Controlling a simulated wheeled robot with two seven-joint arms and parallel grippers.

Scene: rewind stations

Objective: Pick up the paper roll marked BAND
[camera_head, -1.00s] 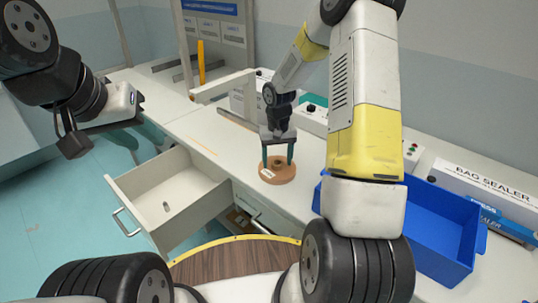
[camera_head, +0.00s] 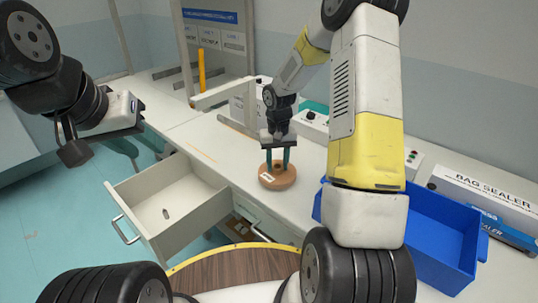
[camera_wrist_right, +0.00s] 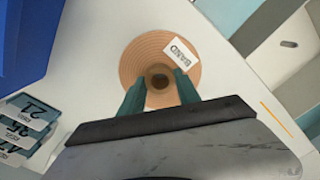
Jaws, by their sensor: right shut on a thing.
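The paper roll marked BAND (camera_head: 278,177) is a tan disc with a dark centre hole and a white label, on the pale bench. In the right wrist view the roll (camera_wrist_right: 160,52) shows its label reading BAND. My right gripper (camera_head: 278,163) points down over the roll, its teal fingers shut on the roll's middle part. In the right wrist view the fingertips (camera_wrist_right: 160,85) lie on either side of the hole. I see no clear gap between roll and bench. My left gripper (camera_head: 138,110) is away at the upper left; its fingers cannot be made out.
A blue bin (camera_head: 438,235) stands right of my right arm, near a box lettered BAG SEALER (camera_head: 490,190). An open drawer (camera_head: 165,205) juts out at the left. Numbered cards (camera_wrist_right: 30,125) lie near the blue bin in the wrist view. Bench around the roll is mostly clear.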

